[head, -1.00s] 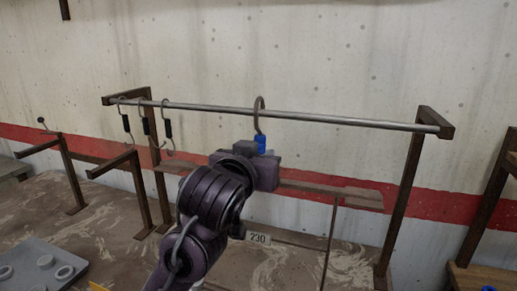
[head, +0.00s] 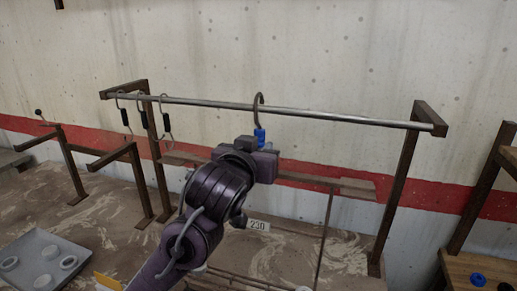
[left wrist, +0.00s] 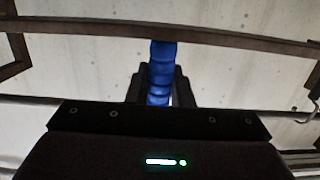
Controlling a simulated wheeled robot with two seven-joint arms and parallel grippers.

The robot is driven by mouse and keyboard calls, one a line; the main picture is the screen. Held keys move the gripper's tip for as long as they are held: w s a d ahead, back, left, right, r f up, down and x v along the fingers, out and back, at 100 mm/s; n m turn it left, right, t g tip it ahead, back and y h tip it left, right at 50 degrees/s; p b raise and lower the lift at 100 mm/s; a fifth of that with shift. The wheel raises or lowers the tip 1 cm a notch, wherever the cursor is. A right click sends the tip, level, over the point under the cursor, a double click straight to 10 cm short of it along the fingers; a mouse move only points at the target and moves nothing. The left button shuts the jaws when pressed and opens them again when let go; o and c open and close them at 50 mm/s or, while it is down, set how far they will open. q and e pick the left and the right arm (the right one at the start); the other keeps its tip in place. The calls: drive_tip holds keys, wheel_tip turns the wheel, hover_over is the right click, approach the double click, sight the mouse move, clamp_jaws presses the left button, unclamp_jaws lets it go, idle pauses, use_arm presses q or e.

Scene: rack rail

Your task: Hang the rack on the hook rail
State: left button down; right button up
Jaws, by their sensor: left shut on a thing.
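The rack shows as a dark hook (head: 259,104) with a blue grip (head: 260,136), a long brown crossbar (head: 325,181) and a thin upright rod (head: 326,235). My left gripper (head: 259,147) is shut on the blue grip, just below the rail. The blue grip also shows between the fingers in the left wrist view (left wrist: 161,72). The steel rail (head: 340,118) runs level between two brown brackets. The hook's curve rises above the rail and overlaps it; I cannot tell whether they touch. My arm hides part of the rack. My right gripper is out of view.
Several small hooks (head: 143,118) hang at the rail's left end. A brown bracket frame (head: 408,165) stands at the right. A grey tray (head: 42,262) with round pieces lies at lower left. A wooden shelf (head: 505,275) is at right. The rail's right half is clear.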

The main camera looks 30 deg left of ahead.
use_arm(q)
drive_tip(key=shift+w+a+r, duration=0.1)
drive_tip(key=shift+w, duration=0.25)
idle(0.3)
drive_tip(key=shift+p+x, duration=0.45)
drive_tip(key=shift+x, duration=0.6)
drive_tip(key=shift+w+r, duration=0.15)
drive_tip(key=shift+p+x, duration=0.35)
drive_tip(key=shift+x, duration=0.55)
